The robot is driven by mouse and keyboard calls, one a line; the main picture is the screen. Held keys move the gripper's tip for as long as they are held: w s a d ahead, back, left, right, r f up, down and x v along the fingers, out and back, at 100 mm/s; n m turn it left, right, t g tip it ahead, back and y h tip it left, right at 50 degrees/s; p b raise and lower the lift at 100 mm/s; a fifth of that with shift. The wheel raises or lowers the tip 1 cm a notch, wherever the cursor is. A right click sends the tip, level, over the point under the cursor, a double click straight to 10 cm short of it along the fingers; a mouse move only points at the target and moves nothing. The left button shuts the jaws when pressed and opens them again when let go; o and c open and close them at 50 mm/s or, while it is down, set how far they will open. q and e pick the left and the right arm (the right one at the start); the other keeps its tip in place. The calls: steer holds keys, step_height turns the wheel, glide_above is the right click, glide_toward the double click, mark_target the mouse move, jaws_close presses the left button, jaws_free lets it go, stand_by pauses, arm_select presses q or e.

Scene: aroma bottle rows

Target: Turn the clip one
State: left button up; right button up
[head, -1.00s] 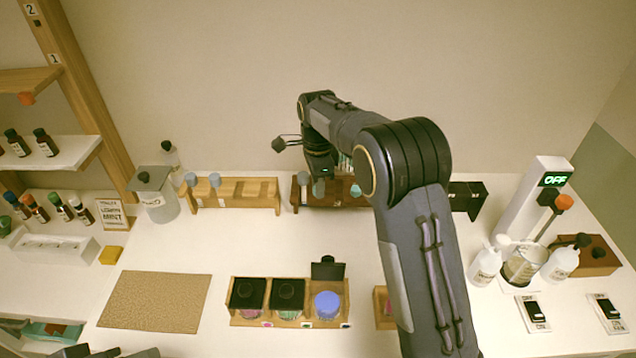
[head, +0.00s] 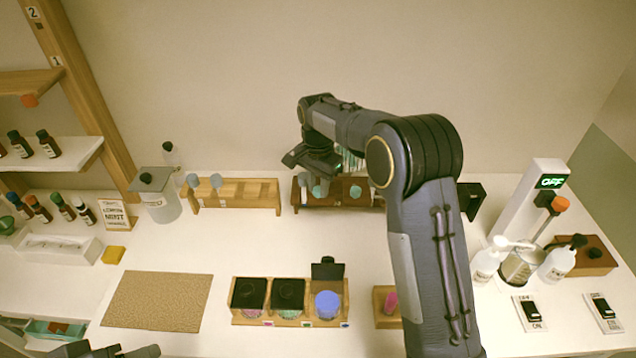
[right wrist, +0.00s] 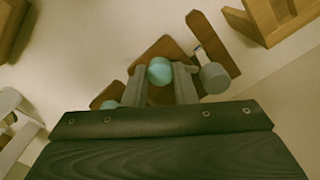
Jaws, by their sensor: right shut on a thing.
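A dark brown rack (head: 338,199) stands at the back of the table, partly behind my right arm. My right gripper (head: 318,186) is over its left part, pointing down. In the right wrist view, its two grey fingers (right wrist: 160,84) are shut on a teal round-headed piece (right wrist: 160,70) at the rack. A grey-headed piece (right wrist: 213,78) is just right of the fingers, and another teal head (right wrist: 109,104) shows lower left. I cannot tell which piece is the clip. Part of my left arm shows at the bottom left edge; its jaw state is unclear.
A light wooden rack (head: 240,184) with grey-headed pieces stands left of the brown one. A wooden holder (head: 234,312) with lidded jars is in front. The table's middle is clear.

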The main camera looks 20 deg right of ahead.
mark_target(318, 189)
steer(key=n, duration=0.5)
steer(key=shift+r+n, duration=0.1)
steer(key=shift+n, duration=0.2)
steer(key=n, duration=0.4)
steer(key=shift+n+p, duration=0.3)
steer(key=shift+p, duration=0.05)
steer(key=o, duration=1)
steer(key=shift+r, duration=0.5)
step_height(318, 189, up, 7)
steer(key=shift+f+b, duration=0.2)
steer(key=shift+b, duration=0.45)
